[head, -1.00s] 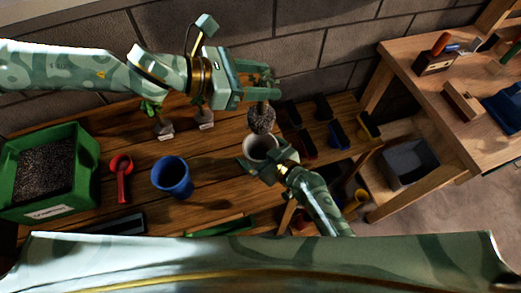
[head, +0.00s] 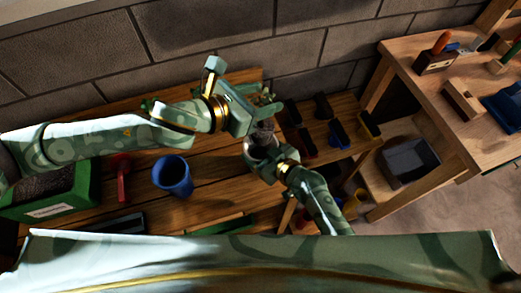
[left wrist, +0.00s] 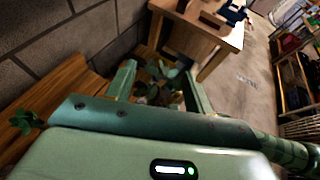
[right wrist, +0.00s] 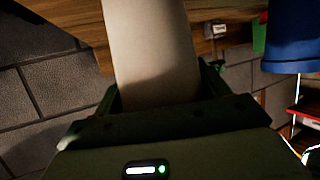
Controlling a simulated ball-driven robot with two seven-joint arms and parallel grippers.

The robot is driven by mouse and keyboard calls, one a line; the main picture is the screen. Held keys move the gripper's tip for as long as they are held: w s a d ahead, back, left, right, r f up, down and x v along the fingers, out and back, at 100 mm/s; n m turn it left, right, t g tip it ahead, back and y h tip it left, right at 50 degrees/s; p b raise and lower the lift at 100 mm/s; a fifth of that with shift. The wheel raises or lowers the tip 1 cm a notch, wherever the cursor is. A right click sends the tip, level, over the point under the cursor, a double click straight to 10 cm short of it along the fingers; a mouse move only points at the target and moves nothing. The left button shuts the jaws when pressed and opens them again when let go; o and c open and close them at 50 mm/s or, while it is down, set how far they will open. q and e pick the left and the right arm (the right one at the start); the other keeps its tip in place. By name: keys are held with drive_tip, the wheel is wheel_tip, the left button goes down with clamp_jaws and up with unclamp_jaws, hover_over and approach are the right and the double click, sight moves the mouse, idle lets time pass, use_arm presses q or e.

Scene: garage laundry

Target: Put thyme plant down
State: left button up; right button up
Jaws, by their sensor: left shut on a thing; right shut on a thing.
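The thyme plant (head: 265,97) has small green leaves and a dark root ball (head: 263,130). My left gripper (head: 257,105) is shut on it; its leaves show between the fingers in the left wrist view (left wrist: 160,88). My right gripper (head: 267,162) is shut on a pale pot (head: 259,153), which fills the middle of the right wrist view (right wrist: 150,50). The root ball is at the pot's mouth in the head view. I cannot tell how deep it sits, as the left gripper and the plant hide part of the rim.
A blue cup (head: 173,176), a red scoop (head: 122,180) and a green crate of soil (head: 70,203) stand on the wooden bench (head: 215,180). Several small dark, blue and yellow containers (head: 338,133) are right of the pot. A workbench (head: 430,100) stands at right.

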sight(259, 126)
use_arm(q)
wheel_tip(259, 126, down, 10)
drive_tip(key=shift+r, duration=0.1)
drive_tip(key=shift+a, duration=0.1)
drive_tip(key=o, duration=1.4)
drive_tip(key=shift+f, duration=0.2)
drive_tip(key=shift+r, duration=0.15)
drive_tip(key=v, duration=1.2)
